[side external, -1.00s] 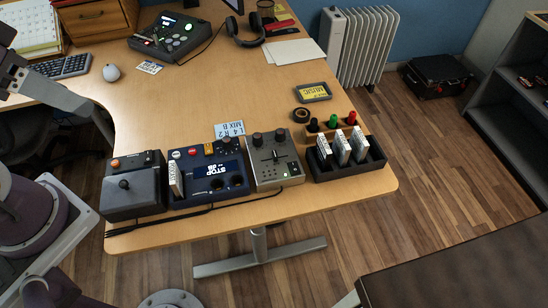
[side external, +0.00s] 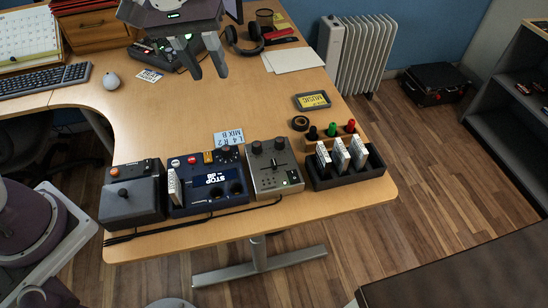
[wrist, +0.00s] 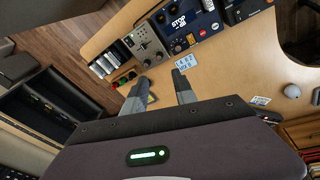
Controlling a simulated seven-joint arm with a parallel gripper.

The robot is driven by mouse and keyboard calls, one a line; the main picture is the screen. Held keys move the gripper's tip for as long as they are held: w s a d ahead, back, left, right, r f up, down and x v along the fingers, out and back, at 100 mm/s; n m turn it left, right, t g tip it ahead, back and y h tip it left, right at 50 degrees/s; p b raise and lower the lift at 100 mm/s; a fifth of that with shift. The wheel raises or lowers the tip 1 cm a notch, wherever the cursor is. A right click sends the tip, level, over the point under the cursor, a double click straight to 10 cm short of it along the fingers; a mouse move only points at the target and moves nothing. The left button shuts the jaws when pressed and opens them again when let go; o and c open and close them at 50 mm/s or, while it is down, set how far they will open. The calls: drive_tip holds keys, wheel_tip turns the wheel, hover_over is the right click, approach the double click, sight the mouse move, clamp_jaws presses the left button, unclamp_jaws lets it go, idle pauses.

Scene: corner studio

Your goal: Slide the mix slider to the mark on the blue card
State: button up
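The light blue card (side external: 228,139) lies behind the blue console and reads "L4 R2 MIX B" upside down. It also shows in the wrist view (wrist: 186,63). The grey mixer (side external: 264,184) stands to the right of the blue console. Its small slider (side external: 280,160) sits in a slot on the top face; its exact setting is too small to read. The mixer also shows in the wrist view (wrist: 148,45). My gripper (side external: 209,74) is open and empty, above the back of the desk, well apart from mixer and card. Its spread fingers show in the wrist view (wrist: 159,80).
The blue console (side external: 207,202) and a dark joystick box (side external: 130,203) stand left of the mixer. A black rack (side external: 345,181) with white cartridges stands right, with coloured knobs (side external: 332,129) behind. A cable runs along the front. The middle desk is clear.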

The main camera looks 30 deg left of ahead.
drive_tip(key=w+d+f+n+g, duration=0.1)
drive_tip(key=w+d+f, duration=0.2)
drive_tip(key=f, duration=0.3)
drive_tip(key=w+d+f+n, duration=0.1)
drive_tip(key=w+d+f, duration=0.1)
drive_tip(key=w+f, duration=0.35)
drive_tip(key=n+g, duration=0.1)
drive_tip(key=n, duration=0.1)
hover_over(274, 162)
drive_tip(key=shift+y, duration=0.4)
wheel_tip(274, 162, down, 11)
drive_tip(key=shift+f, duration=0.1)
wheel_tip(274, 162, down, 7)
drive_tip(key=shift+f, duration=0.1)
clamp_jaws()
